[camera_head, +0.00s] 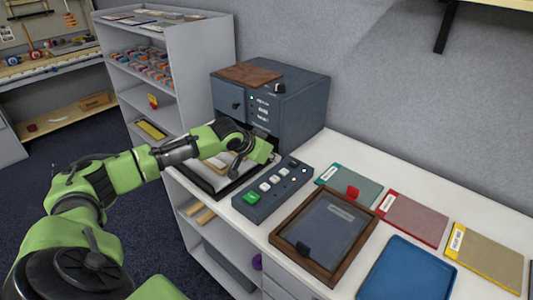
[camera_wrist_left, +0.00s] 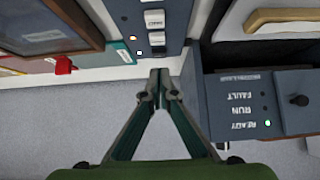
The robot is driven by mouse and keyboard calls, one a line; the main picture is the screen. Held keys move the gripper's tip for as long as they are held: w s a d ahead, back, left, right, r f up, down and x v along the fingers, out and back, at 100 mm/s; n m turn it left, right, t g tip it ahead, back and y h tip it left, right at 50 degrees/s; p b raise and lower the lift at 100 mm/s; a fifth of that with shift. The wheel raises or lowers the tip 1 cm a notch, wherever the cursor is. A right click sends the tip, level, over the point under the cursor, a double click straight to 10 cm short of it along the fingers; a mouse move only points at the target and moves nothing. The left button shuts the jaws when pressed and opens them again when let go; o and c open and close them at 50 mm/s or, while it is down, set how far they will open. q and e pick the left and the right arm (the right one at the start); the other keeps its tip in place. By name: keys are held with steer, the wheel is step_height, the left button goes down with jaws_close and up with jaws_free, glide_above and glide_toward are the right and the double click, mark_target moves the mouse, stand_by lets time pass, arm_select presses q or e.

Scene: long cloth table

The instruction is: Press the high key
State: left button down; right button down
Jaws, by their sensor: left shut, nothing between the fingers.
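A dark key panel (camera_head: 283,195) lies on the white counter, with a green key (camera_head: 252,197) at its near end and several white keys (camera_head: 275,179) in a row. The keys' labels are too small to read, so I cannot tell which is the high key. In the left wrist view the panel (camera_wrist_left: 178,22) is at the top, with white keys (camera_wrist_left: 155,19) and small lights. My left gripper (camera_head: 272,157) is shut and empty beside the panel's far end, near the grey machine. Its closed fingertips (camera_wrist_left: 160,82) appear just below the panel in the wrist view. My right gripper is out of view.
A grey machine (camera_head: 305,105) with status lights stands behind the gripper. An open black tray (camera_head: 205,178) holding a light book-like item lies under the forearm. A brown-framed panel (camera_head: 284,241), coloured folders (camera_head: 413,217) and a blue tray (camera_head: 405,272) lie right of the keys.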

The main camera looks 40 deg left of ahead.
arm_select(q)
steer(key=shift+b+v, duration=0.4)
steer(key=shift+v, duration=2.1)
